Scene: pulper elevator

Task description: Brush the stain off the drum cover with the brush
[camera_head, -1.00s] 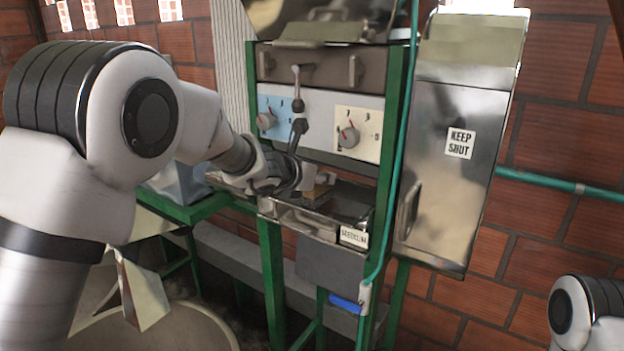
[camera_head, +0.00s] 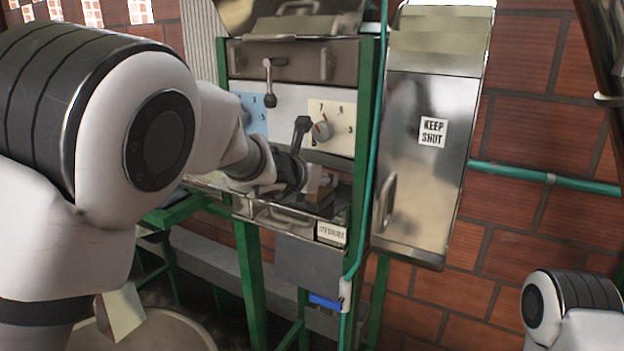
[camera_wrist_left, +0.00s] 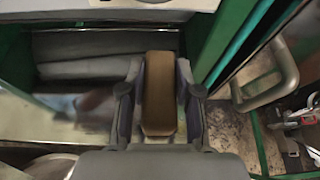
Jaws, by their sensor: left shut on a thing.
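My left gripper (camera_wrist_left: 160,110) is shut on the brush, whose brown wooden block (camera_wrist_left: 160,90) stands between the two fingers in the left wrist view. In the head view the left gripper (camera_head: 305,185) and the brush (camera_head: 327,184) are over the shallow steel tray at the front of the machine. The bristles are hidden. I cannot tell for sure which steel panel is the drum cover. A steel cover (camera_head: 290,18) with a handle tops the machine. No clear stain can be made out. My right gripper is out of view.
A steel door (camera_head: 425,180) marked KEEP SHUT, with a handle, stands right of the machine. A green post (camera_head: 365,130) and hose lie between them. Levers (camera_head: 301,130) and dial panels (camera_head: 331,126) are just above the gripper. The tray (camera_head: 285,218) has a labelled front.

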